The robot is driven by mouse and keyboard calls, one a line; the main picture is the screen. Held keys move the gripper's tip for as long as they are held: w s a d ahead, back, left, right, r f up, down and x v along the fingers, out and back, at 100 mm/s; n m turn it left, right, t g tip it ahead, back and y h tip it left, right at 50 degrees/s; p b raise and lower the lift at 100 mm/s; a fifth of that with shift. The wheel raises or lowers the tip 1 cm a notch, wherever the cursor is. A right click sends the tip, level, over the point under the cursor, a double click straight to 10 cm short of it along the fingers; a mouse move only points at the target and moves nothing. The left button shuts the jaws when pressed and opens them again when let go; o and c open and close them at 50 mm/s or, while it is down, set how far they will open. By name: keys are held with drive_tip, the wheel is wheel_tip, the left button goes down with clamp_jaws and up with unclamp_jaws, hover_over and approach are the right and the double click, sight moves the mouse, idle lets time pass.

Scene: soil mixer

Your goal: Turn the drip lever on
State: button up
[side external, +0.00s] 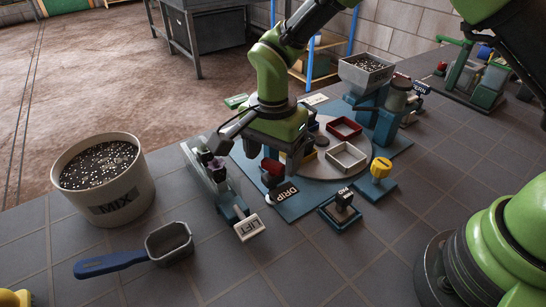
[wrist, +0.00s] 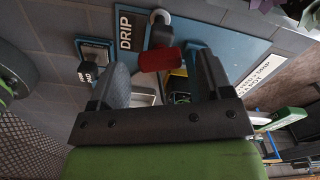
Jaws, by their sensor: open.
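The drip lever has a red handle (side external: 271,170) on a grey mount, beside a black DRIP label (side external: 286,194) on the blue base plate. The red handle (wrist: 160,59) also shows in the wrist view, in the gap between the fingertips. My gripper (side external: 272,156) is open and close above the handle, its two dark fingers one on each side (wrist: 162,66). I cannot tell whether a finger touches it. The lower part of the lever is partly hidden in the side view.
A LIFT lever (side external: 249,227) stands left of the drip lever. A black-knobbed switch (side external: 343,200) and a yellow knob (side external: 380,168) stand to the right. Red (side external: 344,128) and white (side external: 346,156) trays sit on the round table. A MIX bucket (side external: 112,201) and blue-handled scoop (side external: 112,262) are at left.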

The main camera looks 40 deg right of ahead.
drive_tip(key=shift+f, duration=0.6)
drive_tip(key=c, duration=0.9)
drive_tip(key=shift+n, duration=1.5)
drive_tip(key=o, duration=0.9)
